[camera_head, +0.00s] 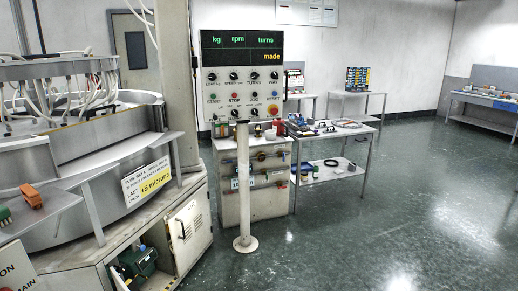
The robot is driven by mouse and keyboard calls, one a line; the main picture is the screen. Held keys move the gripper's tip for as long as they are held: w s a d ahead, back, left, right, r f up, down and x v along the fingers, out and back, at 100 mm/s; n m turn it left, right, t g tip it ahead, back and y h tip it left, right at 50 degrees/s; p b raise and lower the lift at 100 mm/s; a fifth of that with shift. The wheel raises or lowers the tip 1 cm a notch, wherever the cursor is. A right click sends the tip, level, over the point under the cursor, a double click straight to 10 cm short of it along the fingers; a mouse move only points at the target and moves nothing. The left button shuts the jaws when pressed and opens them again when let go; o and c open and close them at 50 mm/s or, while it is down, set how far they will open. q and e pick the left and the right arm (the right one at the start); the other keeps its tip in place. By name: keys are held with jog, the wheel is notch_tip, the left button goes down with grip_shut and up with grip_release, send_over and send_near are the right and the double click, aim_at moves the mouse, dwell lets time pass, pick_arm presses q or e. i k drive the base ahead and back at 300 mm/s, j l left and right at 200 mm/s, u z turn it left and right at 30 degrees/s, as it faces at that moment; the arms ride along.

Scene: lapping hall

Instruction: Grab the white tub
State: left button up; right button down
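A small pale container (258,131), possibly the white tub, stands on top of the grey cabinet (231,200) behind the control panel's post. It is too small to tell for sure. Small reddish items (271,134) stand close beside it. Neither of my grippers is in view.
A control panel (242,78) on a post (243,190) stands in front of the cabinet. A large round machine (75,190) fills the left side, with an open cabinet door (189,230) below. A cluttered bench (335,131) stands right of the cabinet. The green floor (400,210) is clear at right.

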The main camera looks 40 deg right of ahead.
aim_at(270, 135)
jog(key=i+l+z, duration=0.4)
jog(key=l, duration=0.15)
jog(key=i+l+z, duration=0.25)
jog(key=l+z, duration=0.15)
jog(key=i+l+z, duration=0.75)
jog(key=i, duration=0.7)
jog(key=i+l+z, duration=0.1)
jog(key=i+z, duration=0.3)
jog(key=i, duration=0.65)
jog(key=i+l+u, duration=0.15)
jog(key=i+u, duration=0.3)
jog(key=i, duration=0.25)
jog(key=i+l+u, duration=0.4)
jog(key=i, duration=0.25)
jog(key=i+l+u, duration=0.45)
jog(key=i+l, duration=0.1)
jog(key=i, duration=0.05)
